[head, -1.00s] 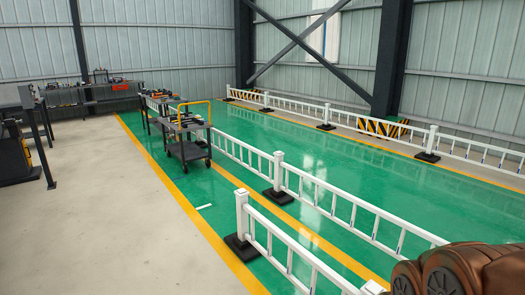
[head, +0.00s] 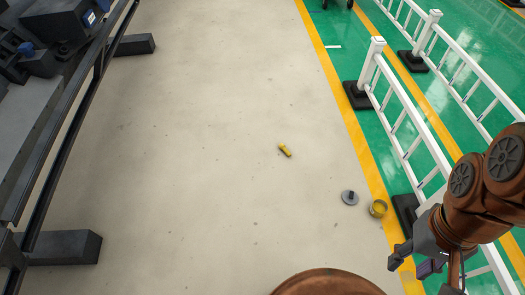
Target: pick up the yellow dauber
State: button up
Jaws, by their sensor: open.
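A small yellow cylinder, which looks like the yellow dauber (head: 285,150), lies on its side on the bare concrete floor near the middle of the head view. My gripper (head: 424,272) is at the lower right, partly cut off by the bottom edge. It is open, and I see nothing held in it. It is well to the right of the yellow cylinder and nearer to me, apart from it.
A grey disc with a dark knob (head: 349,197) and a round yellow container (head: 378,208) sit near the yellow floor line. White railing (head: 407,125) runs along the right. A dark metal frame (head: 75,125) stands at left. The floor between is clear.

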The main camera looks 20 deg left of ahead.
aim_at(281, 146)
jog(key=z, duration=0.05)
jog(key=k, duration=0.25)
jog(key=u, duration=1.55)
jog(key=i, duration=2.5)
jog(key=z, duration=0.6)
